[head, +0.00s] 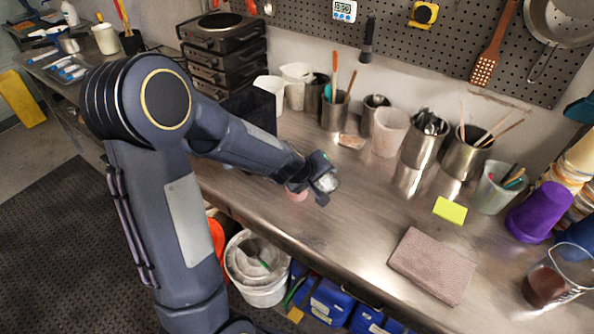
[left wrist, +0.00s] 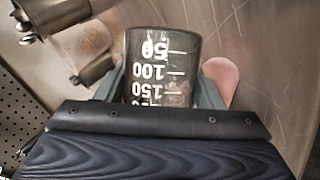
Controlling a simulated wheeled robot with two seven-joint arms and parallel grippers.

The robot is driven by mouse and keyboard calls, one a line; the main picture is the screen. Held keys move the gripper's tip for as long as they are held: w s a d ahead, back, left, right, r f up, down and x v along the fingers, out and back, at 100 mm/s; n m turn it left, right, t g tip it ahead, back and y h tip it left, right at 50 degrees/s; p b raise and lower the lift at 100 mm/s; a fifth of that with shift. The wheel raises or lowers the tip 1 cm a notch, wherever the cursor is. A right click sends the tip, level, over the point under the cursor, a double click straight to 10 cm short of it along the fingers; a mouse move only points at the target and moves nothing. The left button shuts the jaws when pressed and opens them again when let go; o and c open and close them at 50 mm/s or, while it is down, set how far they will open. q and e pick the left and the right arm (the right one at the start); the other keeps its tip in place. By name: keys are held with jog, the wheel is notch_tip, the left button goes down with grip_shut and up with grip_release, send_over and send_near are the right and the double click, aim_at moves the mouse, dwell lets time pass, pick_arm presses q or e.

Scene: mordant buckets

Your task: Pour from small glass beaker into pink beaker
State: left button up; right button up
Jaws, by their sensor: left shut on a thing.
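My left gripper (head: 322,177) is over the metal bench in the head view. It is shut on the small glass beaker (head: 328,183), which shows there as a small grey-white shape. In the left wrist view the beaker (left wrist: 160,62) sits between the two fingers, dark and clear with white volume marks. Its contents and exact tilt are unclear. The pink beaker (head: 297,194) stands on the bench just left of and below the gripper in the head view, partly hidden by the arm. It also shows in the left wrist view (left wrist: 222,76) behind the right finger. My right gripper is not in view.
Metal cups of tools (head: 424,140) and a cloudy beaker (head: 389,132) line the back of the bench. A folded cloth (head: 432,265), a yellow note (head: 450,210), a purple cup (head: 537,212) and a beaker of dark liquid (head: 556,278) are at the right. The bench's middle is clear.

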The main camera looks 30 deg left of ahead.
pick_arm(q)
jog(key=shift+r+h, duration=0.3)
jog(key=shift+h, duration=0.1)
dwell(1.4)
jog(key=shift+a+f+n+h, duration=0.1)
jog(key=shift+f+n+h, duration=0.05)
jog(key=shift+n+h, duration=0.15)
dwell(1.1)
